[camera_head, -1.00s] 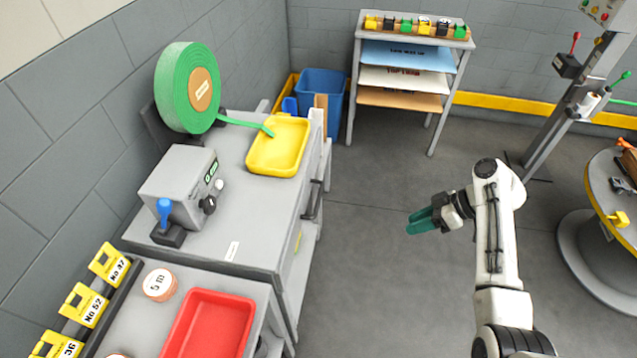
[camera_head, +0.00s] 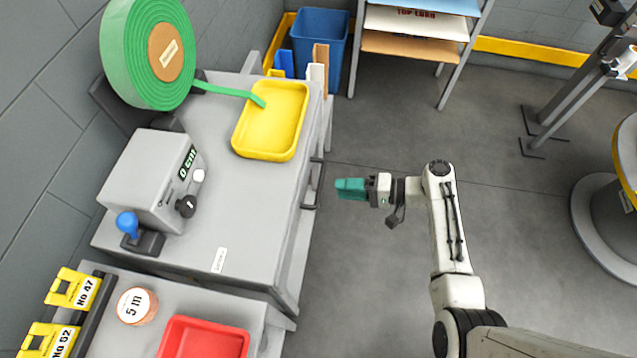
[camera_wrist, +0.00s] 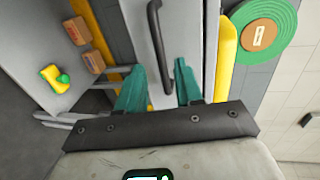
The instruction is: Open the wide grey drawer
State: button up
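The wide grey drawer (camera_wrist: 188,32) is the light grey front panel under the bench top. It looks shut. Its dark bar handle (camera_head: 313,185) is on the right side of the bench in the head view, and it also shows between and ahead of my fingers in the wrist view (camera_wrist: 158,48). My gripper (camera_head: 350,189), with teal fingers, is just right of the handle in the head view, apart from it. In the wrist view my gripper (camera_wrist: 160,86) has its fingers spread with nothing between the tips.
The grey bench (camera_head: 235,200) carries a yellow tray (camera_head: 272,120), a green tape roll (camera_head: 125,60) and a grey meter box (camera_head: 150,175). A blue bin (camera_head: 320,45) and a shelf rack (camera_head: 415,45) stand behind.

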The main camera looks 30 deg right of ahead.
aim_at(319, 187)
jog(key=x, duration=0.7)
jog(key=shift+w+a, duration=0.1)
jog(key=shift+a, duration=0.15)
grip_shut()
